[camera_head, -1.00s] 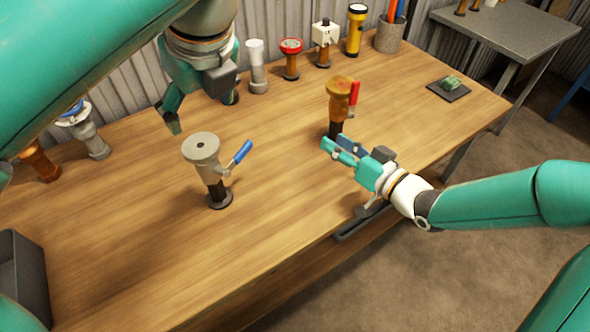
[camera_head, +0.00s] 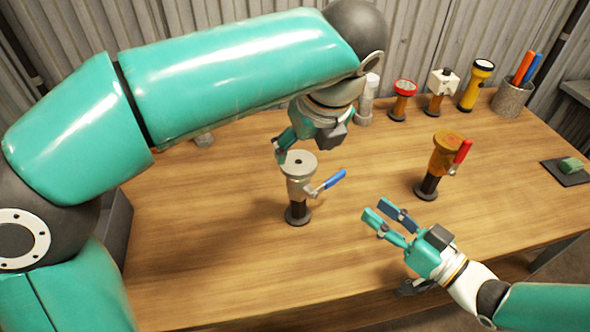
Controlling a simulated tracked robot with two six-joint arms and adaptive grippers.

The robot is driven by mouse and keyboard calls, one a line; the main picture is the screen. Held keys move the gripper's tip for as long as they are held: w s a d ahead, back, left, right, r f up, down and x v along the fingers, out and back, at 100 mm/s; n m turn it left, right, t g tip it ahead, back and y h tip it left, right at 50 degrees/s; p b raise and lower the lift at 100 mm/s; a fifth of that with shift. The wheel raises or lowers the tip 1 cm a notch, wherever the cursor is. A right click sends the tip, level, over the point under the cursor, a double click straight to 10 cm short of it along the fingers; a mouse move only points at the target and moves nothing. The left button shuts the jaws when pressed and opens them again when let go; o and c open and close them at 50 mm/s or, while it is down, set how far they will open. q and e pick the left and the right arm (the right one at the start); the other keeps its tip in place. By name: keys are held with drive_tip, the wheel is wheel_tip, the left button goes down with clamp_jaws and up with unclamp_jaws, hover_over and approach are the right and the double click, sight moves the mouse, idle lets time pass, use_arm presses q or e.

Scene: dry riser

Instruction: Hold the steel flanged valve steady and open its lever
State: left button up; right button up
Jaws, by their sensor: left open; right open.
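The steel flanged valve (camera_head: 299,186) stands upright on a dark round base on the wooden bench. Its blue lever (camera_head: 329,183) sticks out to the right and slants upward. My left gripper (camera_head: 286,143) is open just behind the valve's top flange. One teal finger shows close to the flange's back left edge; the other is mostly hidden, and I cannot tell whether anything touches. My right gripper (camera_head: 378,209) is open and empty, to the right of and in front of the valve. Its fingers point toward the valve, apart from the lever.
A rusty valve with a red lever (camera_head: 445,155) stands right of the steel valve. Along the back are a red-topped valve (camera_head: 404,88), a white-topped one (camera_head: 441,83), a yellow flashlight (camera_head: 476,85) and a pen cup (camera_head: 511,100). The front left bench (camera_head: 200,250) is clear.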

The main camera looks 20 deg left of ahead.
sight(296, 171)
use_arm(q)
drive_tip(key=x, duration=1.1)
drive_tip(key=shift+a, duration=0.1)
clamp_jaws()
use_arm(e)
drive_tip(key=shift+o, duration=2.5)
drive_tip(key=shift+s+d+r+n, duration=0.15)
drive_tip(key=shift+d+n, duration=0.15)
drive_tip(key=shift+n, duration=0.1)
drive_tip(key=o, duration=0.3)
drive_tip(key=shift+s+d+r+n, duration=0.15)
drive_tip(key=shift+s+d+n, duration=0.1)
drive_tip(key=shift+d+n, duration=0.15)
drive_tip(key=shift+o, duration=0.4)
drive_tip(key=shift+s+d+r+n, duration=0.15)
drive_tip(key=shift+s+d+n, duration=0.05)
drive_tip(key=shift+n, duration=0.4)
use_arm(q)
drive_tip(key=shift+w, duration=0.1)
use_arm(e)
drive_tip(key=x, duration=1.2)
